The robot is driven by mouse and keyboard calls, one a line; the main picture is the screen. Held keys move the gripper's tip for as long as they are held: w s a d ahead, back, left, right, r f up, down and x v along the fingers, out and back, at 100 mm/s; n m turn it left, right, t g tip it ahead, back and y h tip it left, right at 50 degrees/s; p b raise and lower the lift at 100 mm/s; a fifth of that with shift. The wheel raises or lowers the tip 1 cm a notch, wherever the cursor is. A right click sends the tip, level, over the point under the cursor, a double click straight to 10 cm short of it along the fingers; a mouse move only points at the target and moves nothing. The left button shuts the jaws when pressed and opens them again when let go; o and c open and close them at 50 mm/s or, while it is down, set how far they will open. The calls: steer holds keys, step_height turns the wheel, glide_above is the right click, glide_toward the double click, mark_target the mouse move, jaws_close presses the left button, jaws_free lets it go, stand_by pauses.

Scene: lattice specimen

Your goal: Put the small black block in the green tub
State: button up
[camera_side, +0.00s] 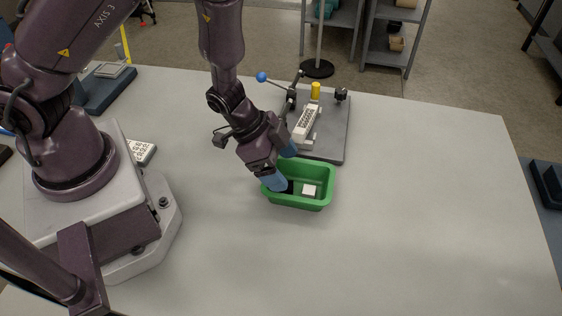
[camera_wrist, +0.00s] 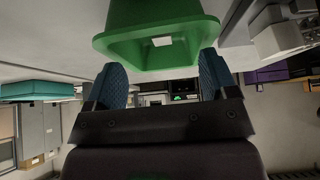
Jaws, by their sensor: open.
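The green tub (camera_side: 318,201) stands on the table, and it also shows at the top of the wrist view (camera_wrist: 160,12). A white square piece (camera_side: 309,190) lies inside it; it shows in the wrist view too (camera_wrist: 162,41). My gripper (camera_side: 282,166) is at the tub's left side, its blue fingers apart, the nearer fingertip over the tub's left end. In the wrist view the two fingers (camera_wrist: 162,78) are spread with nothing between them. A dark patch (camera_side: 290,187) in the tub beside the nearer fingertip may be the small black block or shadow; I cannot tell.
Behind the tub, a grey fixture plate (camera_side: 327,147) carries a white lattice specimen (camera_side: 305,123), a yellow post (camera_side: 315,91) and a blue-knobbed lever (camera_side: 262,77). A white keypad-like device (camera_side: 140,151) lies near my base. The table's right and front are clear.

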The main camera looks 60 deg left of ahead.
steer(key=shift+r, duration=0.1)
stand_by(0.3)
steer(key=shift+r, duration=2.4)
steer(key=s+a+r+n+y, duration=0.3)
steer(key=a+r+n+y, duration=0.3)
steer(key=a+r, duration=0.65)
steer(key=s+d+r+n+t+h, duration=0.1)
steer(key=s+d+r+n, duration=0.2)
steer(key=s+r, duration=0.5)
step_height(320, 180, up, 4)
steer(key=shift+s+d+f, duration=0.1)
steer(key=shift+s+d, duration=0.25)
steer(key=shift+s, duration=0.05)
